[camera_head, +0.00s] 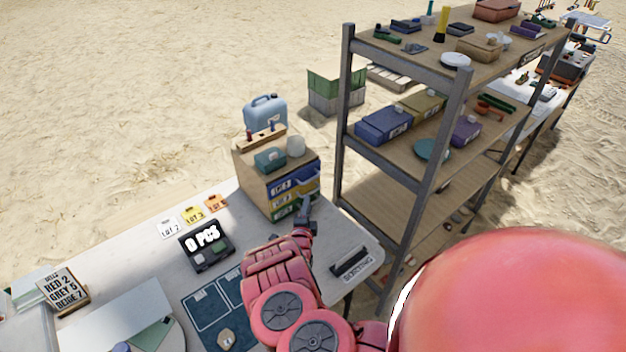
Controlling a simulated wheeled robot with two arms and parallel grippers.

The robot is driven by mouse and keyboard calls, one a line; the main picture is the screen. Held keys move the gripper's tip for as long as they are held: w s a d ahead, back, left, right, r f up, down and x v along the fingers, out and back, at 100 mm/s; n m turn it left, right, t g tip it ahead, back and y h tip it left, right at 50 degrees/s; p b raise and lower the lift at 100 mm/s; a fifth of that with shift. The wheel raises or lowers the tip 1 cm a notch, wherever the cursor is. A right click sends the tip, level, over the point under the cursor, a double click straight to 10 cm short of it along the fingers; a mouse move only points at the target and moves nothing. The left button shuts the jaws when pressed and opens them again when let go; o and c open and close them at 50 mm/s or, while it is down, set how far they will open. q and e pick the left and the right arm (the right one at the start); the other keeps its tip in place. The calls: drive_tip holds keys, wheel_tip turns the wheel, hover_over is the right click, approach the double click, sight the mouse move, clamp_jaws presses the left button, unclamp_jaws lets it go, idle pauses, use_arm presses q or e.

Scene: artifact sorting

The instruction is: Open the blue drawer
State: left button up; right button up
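A small wooden drawer cabinet (255,182) stands on the table. Its front has a blue drawer (286,185) on top, a yellow drawer in the middle and a green drawer (281,213) at the bottom. The blue drawer has a white label and a light handle; I cannot tell whether it is fully shut. My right gripper (304,205) is dark and small, right in front of the drawer fronts, just below the blue drawer's right end. It hides part of the lower drawers. I cannot tell whether its fingers are open or touching anything. My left gripper is out of view.
A metal shelf rack (408,168) stands close on the right.

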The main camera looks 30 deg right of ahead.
sight(313, 178)
drive_tip(key=b+x, duration=0.2)
drive_tip(key=x, duration=0.3)
drive_tip(key=b+x, duration=0.3)
drive_tip(key=x, duration=0.2)
drive_tip(key=b+x, duration=0.2)
drive_tip(key=x, duration=0.2)
drive_tip(key=shift+w+d+f, duration=0.2)
drive_tip(key=shift+w+f, duration=0.05)
drive_tip(key=shift+f, duration=0.2)
drive_tip(key=shift+w+d+r, duration=0.1)
drive_tip(key=shift+w+r, duration=0.05)
drive_tip(key=shift+r, duration=0.05)
clamp_jaws()
idle(0.7)
